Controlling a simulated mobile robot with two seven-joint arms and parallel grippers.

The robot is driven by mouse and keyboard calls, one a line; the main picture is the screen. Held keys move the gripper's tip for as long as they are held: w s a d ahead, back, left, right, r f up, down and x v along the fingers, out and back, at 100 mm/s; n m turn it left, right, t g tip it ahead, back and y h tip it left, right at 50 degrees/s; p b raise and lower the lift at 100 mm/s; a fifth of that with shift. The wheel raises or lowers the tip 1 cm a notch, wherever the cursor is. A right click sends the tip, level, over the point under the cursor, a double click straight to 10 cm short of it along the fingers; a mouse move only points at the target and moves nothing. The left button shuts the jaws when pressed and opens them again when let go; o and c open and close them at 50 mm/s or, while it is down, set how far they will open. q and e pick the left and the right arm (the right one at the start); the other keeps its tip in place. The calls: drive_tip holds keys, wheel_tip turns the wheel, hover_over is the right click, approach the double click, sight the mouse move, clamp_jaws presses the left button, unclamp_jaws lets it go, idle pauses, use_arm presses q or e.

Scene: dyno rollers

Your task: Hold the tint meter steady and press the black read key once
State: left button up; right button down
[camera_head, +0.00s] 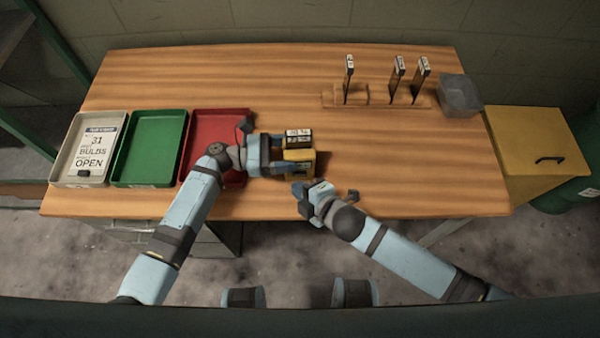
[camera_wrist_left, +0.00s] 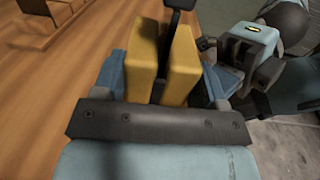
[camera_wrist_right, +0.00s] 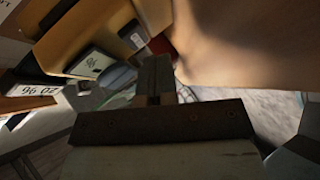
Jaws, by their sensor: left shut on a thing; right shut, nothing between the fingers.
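The yellow tint meter (camera_head: 300,168) is at the table's front middle. My left gripper (camera_head: 274,156) is shut on it from the left; the left wrist view shows its two yellow slabs (camera_wrist_left: 142,62) between the fingers. The right wrist view shows the meter's yellow body (camera_wrist_right: 68,38), a small display (camera_wrist_right: 92,62) and a small dark square key (camera_wrist_right: 137,40). My right gripper (camera_head: 300,189) is shut and empty at the meter's front; its fingertips (camera_wrist_right: 155,70) are close to the key. I cannot tell whether they touch it.
A white-labelled dark piece (camera_head: 298,138) is at the meter's far side. A red tray (camera_head: 205,125), green tray (camera_head: 150,148) and pale tray (camera_head: 90,150) stand left. The right tabletop is clear.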

drive_tip(key=shift+w, duration=0.1)
idle(0.3)
drive_tip(key=shift+w, duration=0.35)
drive_tip(key=shift+w, duration=0.4)
idle(0.8)
drive_tip(key=shift+s, duration=0.8)
drive_tip(key=shift+s+d, duration=0.15)
drive_tip(key=shift+s, duration=2.35)
